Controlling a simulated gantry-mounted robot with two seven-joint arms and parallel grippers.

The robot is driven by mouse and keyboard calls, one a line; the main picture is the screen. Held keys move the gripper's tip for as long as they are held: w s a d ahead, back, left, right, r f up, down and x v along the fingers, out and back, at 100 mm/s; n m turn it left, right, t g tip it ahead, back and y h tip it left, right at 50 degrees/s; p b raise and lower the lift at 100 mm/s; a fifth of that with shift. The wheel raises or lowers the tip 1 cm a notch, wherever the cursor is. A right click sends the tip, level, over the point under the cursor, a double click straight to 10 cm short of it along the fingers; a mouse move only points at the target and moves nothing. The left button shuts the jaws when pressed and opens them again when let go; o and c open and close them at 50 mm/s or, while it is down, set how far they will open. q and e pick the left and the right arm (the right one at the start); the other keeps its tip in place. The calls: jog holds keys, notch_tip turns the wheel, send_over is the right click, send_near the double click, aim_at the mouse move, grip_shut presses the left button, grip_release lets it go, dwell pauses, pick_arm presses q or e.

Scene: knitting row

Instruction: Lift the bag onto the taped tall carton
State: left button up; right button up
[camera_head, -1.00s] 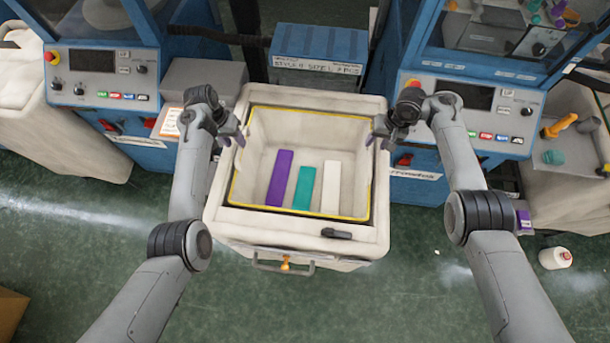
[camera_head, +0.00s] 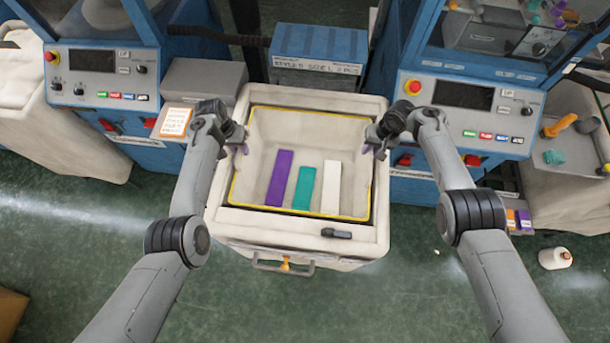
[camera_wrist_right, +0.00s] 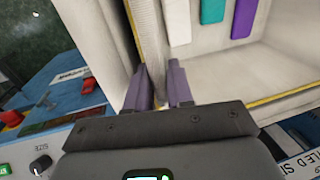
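A wide off-white fabric bag (camera_head: 320,128) with yellow edging sits open in the pale bin in the middle of the head view. My left gripper (camera_head: 238,146) is at the bag's left rim with its fingers pointing down. My right gripper (camera_head: 376,148) is at its right rim. In the right wrist view, the right gripper's parted fingers (camera_wrist_right: 160,85) stand on either side of the bag's edge (camera_wrist_right: 134,22); firm contact cannot be seen. A brown carton (camera_head: 12,312) is partly visible at the lower left; its tape and height cannot be made out.
Purple (camera_head: 279,178), teal (camera_head: 304,188) and white (camera_head: 331,187) strips lie in the bag. The pale bin (camera_head: 300,228) has a front handle and a dark object (camera_head: 336,233) on its rim. Blue machines stand behind on both sides. The green floor in front is clear.

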pick_arm(q)
grip_shut()
pick_arm(e)
grip_shut()
pick_arm(q)
jog(key=shift+r, duration=0.2)
pick_arm(e)
jog(key=shift+r, duration=0.2)
